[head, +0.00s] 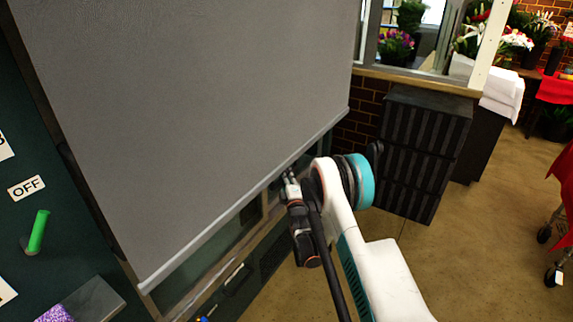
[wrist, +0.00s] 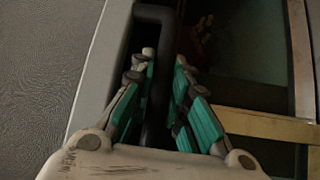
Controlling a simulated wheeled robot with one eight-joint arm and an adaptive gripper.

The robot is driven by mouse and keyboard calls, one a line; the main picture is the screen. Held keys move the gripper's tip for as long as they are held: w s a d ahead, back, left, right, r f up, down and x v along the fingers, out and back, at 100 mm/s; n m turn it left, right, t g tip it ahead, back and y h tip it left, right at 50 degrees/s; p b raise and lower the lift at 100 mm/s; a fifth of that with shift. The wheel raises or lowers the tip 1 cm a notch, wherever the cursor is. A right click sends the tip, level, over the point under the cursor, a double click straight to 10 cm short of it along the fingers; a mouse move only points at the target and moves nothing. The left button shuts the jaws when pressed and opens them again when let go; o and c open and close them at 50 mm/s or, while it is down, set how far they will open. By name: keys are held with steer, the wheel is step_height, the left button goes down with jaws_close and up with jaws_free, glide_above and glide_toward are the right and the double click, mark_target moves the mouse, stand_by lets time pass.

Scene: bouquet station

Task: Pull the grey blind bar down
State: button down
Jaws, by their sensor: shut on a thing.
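The grey blind (head: 200,90) hangs over much of the left and centre of the head view. Its light grey bar (head: 215,226) runs slantwise along its lower edge, and shows as a pale strip in the wrist view (wrist: 103,65). My gripper (head: 289,182) is at the right half of this bar. In the wrist view, my gripper's teal-padded fingers (wrist: 165,57) stand on both sides of a dark handle-like part (wrist: 157,100) beside the pale strip, and are shut on it. In the head view my wrist hides the exact contact.
A dark panel on the left carries an OFF label (head: 26,188) and a green lever (head: 38,231). A dark ribbed cabinet (head: 425,150) stands right of the blind. Framed glass shows below the bar. Floor (head: 470,240) is open on the right, with a wheeled cart at the edge.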

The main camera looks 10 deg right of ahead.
mark_target(287, 166)
steer(key=shift+f, duration=2.1)
steer(key=c, duration=1.8)
jaws_free()
steer(key=shift+r, duration=0.15)
step_height(287, 166, up, 10)
steer(key=shift+f, duration=0.1)
